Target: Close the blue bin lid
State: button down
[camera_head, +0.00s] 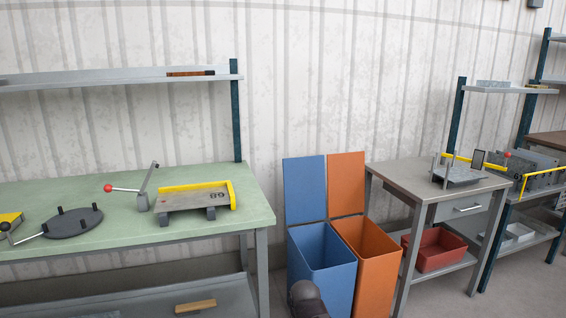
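The blue bin (328,283) stands on the floor between the green-topped workbench and the grey table. Its blue lid (305,188) is open and stands upright at the back of the bin, near the wall. The inside of the bin shows from above, and I see nothing in it. A dark rounded part, probably of my arm, shows at the bottom edge in front of the bin and hides its lower left front. My gripper is not in view.
An orange bin (375,270) with its orange lid (346,183) raised stands right beside the blue one. The green workbench (110,237) is close on the left. The grey table (400,176), with a red crate (436,262) on its lower shelf, is on the right.

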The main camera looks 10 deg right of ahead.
aim_at(303, 178)
jog(key=u, duration=0.05)
jog(key=i, duration=1.35)
jog(key=z, duration=0.45)
